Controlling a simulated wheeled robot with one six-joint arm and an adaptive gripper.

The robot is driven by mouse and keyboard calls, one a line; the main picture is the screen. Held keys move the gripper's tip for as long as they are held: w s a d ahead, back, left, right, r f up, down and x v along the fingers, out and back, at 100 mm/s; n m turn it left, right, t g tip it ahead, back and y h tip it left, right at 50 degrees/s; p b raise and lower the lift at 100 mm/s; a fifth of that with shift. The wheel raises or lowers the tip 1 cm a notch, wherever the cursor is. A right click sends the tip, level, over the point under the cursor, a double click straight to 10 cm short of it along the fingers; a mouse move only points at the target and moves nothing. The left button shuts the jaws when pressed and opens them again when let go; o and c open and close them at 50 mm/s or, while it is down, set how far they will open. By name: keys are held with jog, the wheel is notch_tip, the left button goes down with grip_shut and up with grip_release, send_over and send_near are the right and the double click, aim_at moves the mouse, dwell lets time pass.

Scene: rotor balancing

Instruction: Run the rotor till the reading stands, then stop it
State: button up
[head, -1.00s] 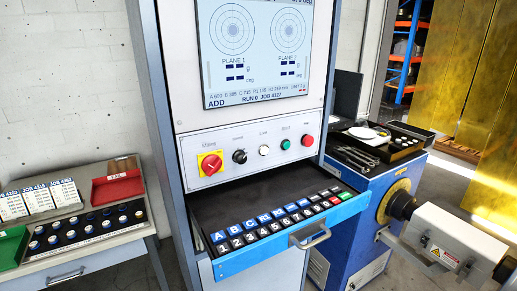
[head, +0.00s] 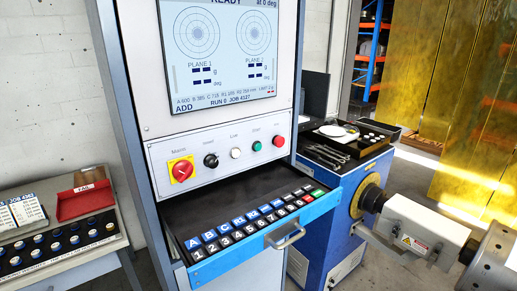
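The balancing machine's screen (head: 222,60) reads READY, at 0 deg, RUN 0, JOB 4127. Dashes stand under PLANE 1 and PLANE 2, and both round dials look empty. Below are a red knob on a yellow plate (head: 181,170), a black knob (head: 211,160), a white button (head: 236,153), a green button (head: 257,146) and a red button (head: 279,141). Their labels are small. A yellow ring (head: 367,197) with a dark shaft and a white housing (head: 424,223) is at right. I cannot make out the rotor for sure. My gripper is not in view.
An open drawer (head: 292,249) with lettered and numbered keys juts out below the panel. A blue cabinet (head: 325,215) at right carries tools and trays. A side table (head: 75,262) at left holds a red FAIL tray (head: 85,200) and several small round pieces.

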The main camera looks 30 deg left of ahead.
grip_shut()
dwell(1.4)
